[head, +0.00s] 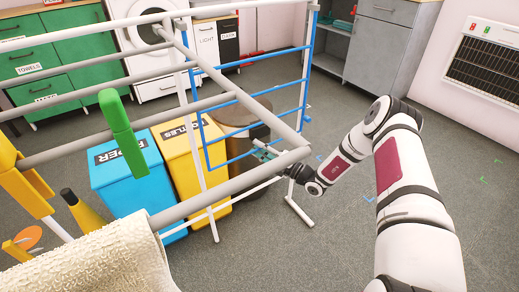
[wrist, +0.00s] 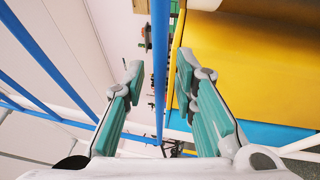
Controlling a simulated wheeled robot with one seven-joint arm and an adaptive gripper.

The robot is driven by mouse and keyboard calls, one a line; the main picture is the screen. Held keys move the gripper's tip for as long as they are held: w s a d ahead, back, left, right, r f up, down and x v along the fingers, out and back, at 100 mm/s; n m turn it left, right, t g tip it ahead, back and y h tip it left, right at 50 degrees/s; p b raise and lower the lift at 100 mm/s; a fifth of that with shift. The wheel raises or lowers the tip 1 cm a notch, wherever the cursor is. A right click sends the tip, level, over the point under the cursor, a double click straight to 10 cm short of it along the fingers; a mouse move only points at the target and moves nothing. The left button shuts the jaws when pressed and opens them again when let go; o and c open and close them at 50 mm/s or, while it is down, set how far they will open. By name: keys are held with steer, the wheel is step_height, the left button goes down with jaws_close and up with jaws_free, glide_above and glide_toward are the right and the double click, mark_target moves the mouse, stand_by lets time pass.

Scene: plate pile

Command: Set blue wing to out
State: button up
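The blue wing (head: 306,82) is a frame of thin blue bars at the far end of the white and grey drying rack (head: 240,95). In the head view its bars span from beside the bins to the rack's right end. In the wrist view a blue bar (wrist: 160,60) runs between the two teal fingers of my gripper (wrist: 158,85), with gaps on both sides. The fingers are open. More blue bars (wrist: 45,60) cross the left of that view.
A blue bin (head: 125,180), a yellow bin (head: 182,160) and a brown bin (head: 235,118) stand behind and below the rack. A cream towel (head: 95,265) hangs on the near bar. A green peg (head: 118,120) is on a bar. Floor at the right is clear.

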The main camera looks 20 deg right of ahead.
jaws_close()
